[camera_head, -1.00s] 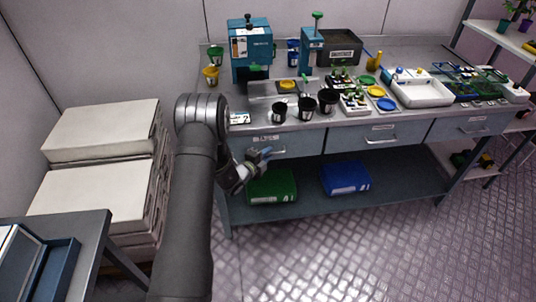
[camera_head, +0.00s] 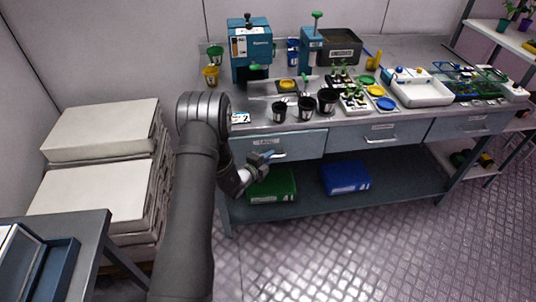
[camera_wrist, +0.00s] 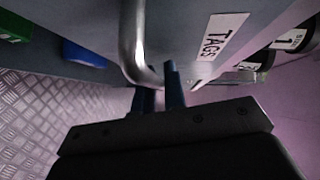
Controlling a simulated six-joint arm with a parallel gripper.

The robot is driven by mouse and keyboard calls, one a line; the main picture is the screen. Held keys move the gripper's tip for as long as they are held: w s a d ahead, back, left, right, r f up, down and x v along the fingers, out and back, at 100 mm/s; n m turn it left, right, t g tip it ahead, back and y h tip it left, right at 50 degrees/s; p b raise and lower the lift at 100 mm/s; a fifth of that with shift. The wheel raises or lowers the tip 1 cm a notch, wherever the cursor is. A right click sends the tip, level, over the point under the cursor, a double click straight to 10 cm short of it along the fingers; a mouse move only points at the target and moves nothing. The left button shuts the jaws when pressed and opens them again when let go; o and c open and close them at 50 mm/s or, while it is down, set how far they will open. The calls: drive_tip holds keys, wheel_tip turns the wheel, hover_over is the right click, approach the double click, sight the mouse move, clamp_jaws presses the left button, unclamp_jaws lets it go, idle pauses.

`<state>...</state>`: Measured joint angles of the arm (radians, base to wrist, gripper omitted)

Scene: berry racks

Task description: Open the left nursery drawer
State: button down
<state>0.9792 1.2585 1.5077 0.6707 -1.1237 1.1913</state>
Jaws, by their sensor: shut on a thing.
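The left nursery drawer (camera_head: 304,146) is the leftmost of three blue-grey drawers under the bench top. Its front stands slightly out from the bench. In the wrist view its front (camera_wrist: 185,30) bears a white TAGS label (camera_wrist: 211,41) and a curved metal handle (camera_wrist: 133,40). My gripper (camera_head: 266,158) is at the handle, below the label. In the wrist view my gripper (camera_wrist: 160,92) has its two blue fingers around the end of the handle, shut on it. The exact contact is partly hidden.
The middle drawer (camera_head: 400,131) and right drawer (camera_head: 470,125) are shut. Black pots (camera_head: 279,112) stand near the bench's front edge above the left drawer. Green (camera_head: 272,186) and blue (camera_head: 345,178) bins sit on the lower shelf. The floor in front is clear.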

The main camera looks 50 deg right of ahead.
drive_tip(key=s+a, duration=2)
drive_tip(key=a, duration=0.1)
drive_tip(key=shift+s, duration=0.35)
drive_tip(key=c, duration=1.8)
unclamp_jaws()
drive_tip(key=shift+d, duration=0.1)
drive_tip(key=shift+o, duration=0.2)
drive_tip(key=a, duration=0.5)
wheel_tip(320, 180, up, 8)
drive_tip(key=shift+f, duration=0.15)
